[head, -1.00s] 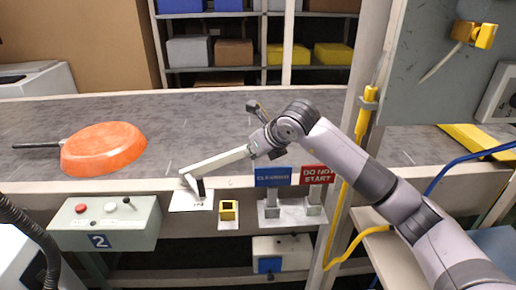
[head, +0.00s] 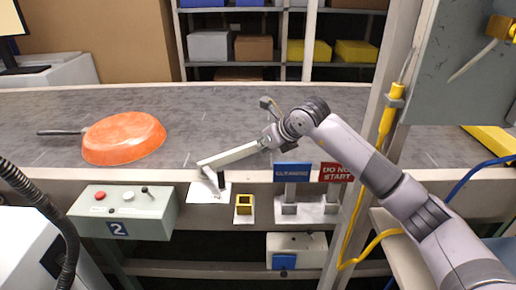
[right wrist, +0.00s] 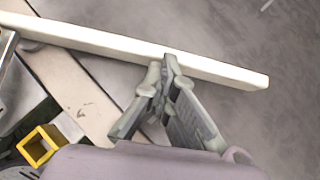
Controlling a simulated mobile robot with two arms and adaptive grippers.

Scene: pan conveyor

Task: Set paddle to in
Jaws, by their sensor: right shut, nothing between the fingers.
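The paddle (head: 230,155) is a long pale bar at the near edge of the conveyor. It slants up to the right from a dark pivot lever above a white plate (head: 224,199). My right gripper (head: 264,142) is at the bar's right part in the head view. In the right wrist view the paddle (right wrist: 95,42) runs across the top. The shut fingertips of my right gripper (right wrist: 165,67) are at its near side, apparently touching, with nothing between them. My left gripper is not in view.
An orange pan (head: 124,139) lies on the grey belt (head: 345,112), left of the paddle. Control box 2 (head: 125,210) is at front left.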

